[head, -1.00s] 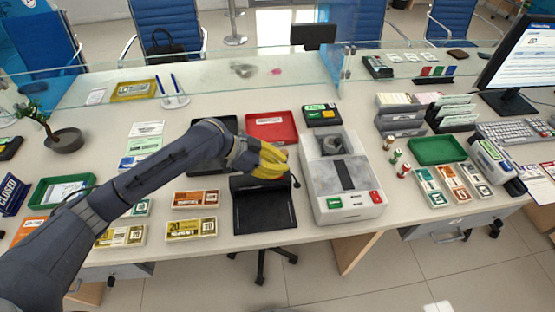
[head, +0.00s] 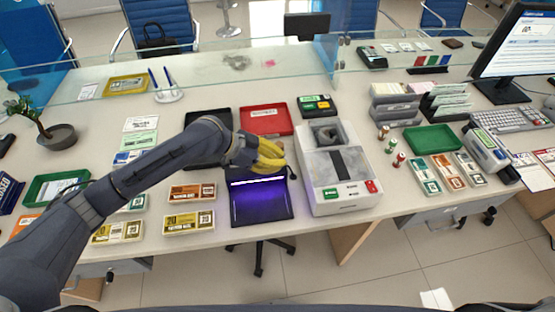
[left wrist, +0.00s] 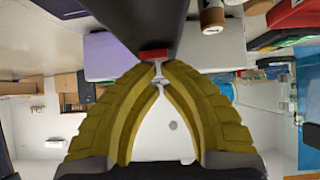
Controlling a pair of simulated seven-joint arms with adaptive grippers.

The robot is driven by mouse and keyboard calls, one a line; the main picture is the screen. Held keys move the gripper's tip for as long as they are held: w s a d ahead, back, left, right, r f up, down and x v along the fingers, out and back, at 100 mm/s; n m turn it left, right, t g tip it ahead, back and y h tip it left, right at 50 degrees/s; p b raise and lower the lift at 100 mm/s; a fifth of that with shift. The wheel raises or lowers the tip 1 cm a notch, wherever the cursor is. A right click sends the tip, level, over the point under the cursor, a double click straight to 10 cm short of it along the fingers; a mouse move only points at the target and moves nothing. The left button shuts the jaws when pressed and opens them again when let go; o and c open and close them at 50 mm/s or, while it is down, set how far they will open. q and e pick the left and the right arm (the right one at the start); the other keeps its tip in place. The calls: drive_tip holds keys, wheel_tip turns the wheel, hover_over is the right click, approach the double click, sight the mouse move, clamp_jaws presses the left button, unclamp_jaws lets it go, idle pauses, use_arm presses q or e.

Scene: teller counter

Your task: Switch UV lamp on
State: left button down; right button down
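The UV lamp (head: 262,204) is a black device at the front middle of the counter. Its tube glows white-violet and purple light covers its base. My left gripper (head: 281,158) is just behind the lamp's top, its yellow fingers partly hiding that area. In the left wrist view, the fingertips (left wrist: 158,74) come together with nothing clearly held between them. They are at a small red part (left wrist: 154,54) on a dark bar that appears to be the lamp's housing; whether they touch it I cannot tell. My right gripper is not in view.
A grey-white machine (head: 342,185) with green and red buttons stands close right of the lamp. A red tray (head: 267,122) and a black tray (head: 207,118) lie behind. Banknote bundles (head: 188,222) lie to the left. A glass partition (head: 200,75) crosses the counter's back.

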use_arm(q)
drive_tip(key=shift+a, duration=0.15)
drive_tip(key=shift+s+a+r, duration=0.15)
drive_tip(key=shift+a+r, duration=0.1)
drive_tip(key=shift+a, duration=0.35)
drive_tip(key=shift+r, duration=0.1)
drive_tip(key=r, duration=0.4)
drive_tip(key=shift+d+r, duration=0.15)
drive_tip(key=shift+d, duration=0.05)
drive_tip(key=a+r, duration=0.6)
drive_tip(key=r, duration=0.1)
drive_tip(key=shift+s+r, duration=0.2)
drive_tip(key=shift+s, duration=0.25)
